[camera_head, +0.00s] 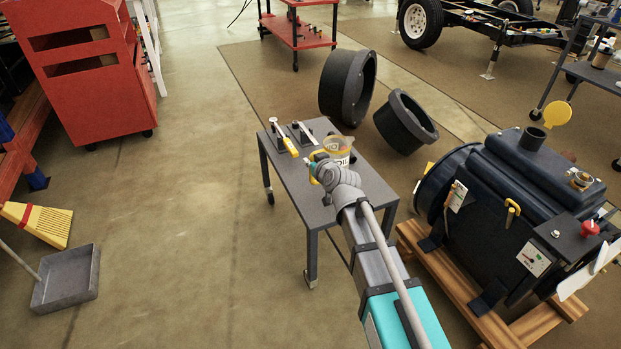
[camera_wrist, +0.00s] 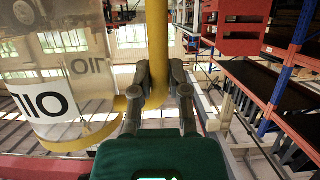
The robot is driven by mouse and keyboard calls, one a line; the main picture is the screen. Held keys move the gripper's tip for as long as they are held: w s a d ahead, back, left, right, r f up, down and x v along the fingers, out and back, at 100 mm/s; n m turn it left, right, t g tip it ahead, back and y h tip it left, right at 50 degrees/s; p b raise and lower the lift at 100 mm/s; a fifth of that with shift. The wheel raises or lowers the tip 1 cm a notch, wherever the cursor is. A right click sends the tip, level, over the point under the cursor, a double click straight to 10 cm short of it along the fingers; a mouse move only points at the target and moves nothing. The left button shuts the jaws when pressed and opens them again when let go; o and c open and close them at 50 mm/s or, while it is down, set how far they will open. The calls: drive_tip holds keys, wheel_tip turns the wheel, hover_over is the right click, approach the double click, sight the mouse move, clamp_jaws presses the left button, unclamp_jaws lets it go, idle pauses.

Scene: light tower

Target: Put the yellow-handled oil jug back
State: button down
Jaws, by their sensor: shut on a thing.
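The oil jug (camera_head: 338,145) is a clear container with an "OIL" label, amber-yellow at its rim. It is upright at the far right part of the small grey table (camera_head: 297,181); I cannot tell whether its base touches the top. My gripper (camera_head: 317,168) is beside the jug on its near left side, partly hidden by my wrist. In the wrist view the jug (camera_wrist: 50,100) fills the left side. Its yellow handle (camera_wrist: 157,45) runs between the two fingers of my gripper (camera_wrist: 163,78), which are shut on it.
Two dark tools, one with a yellow handle (camera_head: 288,146), lie at the table's far left. A dark engine (camera_head: 520,200) on a wooden pallet stands close to the right. Two black round housings (camera_head: 347,88) lie behind the table.

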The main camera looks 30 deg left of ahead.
drive_tip(key=shift+w+a+f+b, duration=0.25)
drive_tip(key=shift+w+f+b, duration=0.05)
drive_tip(key=shift+f, duration=0.2)
drive_tip(key=shift+w+a+f+b, duration=0.25)
drive_tip(key=shift+w+f+b, duration=0.05)
drive_tip(key=shift+f, duration=0.25)
drive_tip(key=shift+w+a+f+b, duration=0.15)
drive_tip(key=shift+f+b, duration=0.8)
drive_tip(key=shift+b, duration=0.05)
drive_tip(key=shift+w+a+f+b, duration=0.15)
drive_tip(key=shift+f+b, duration=0.8)
drive_tip(key=shift+b, duration=0.05)
drive_tip(key=shift+f, duration=0.1)
drive_tip(key=c, duration=0.6)
unclamp_jaws()
drive_tip(key=shift+c, duration=0.2)
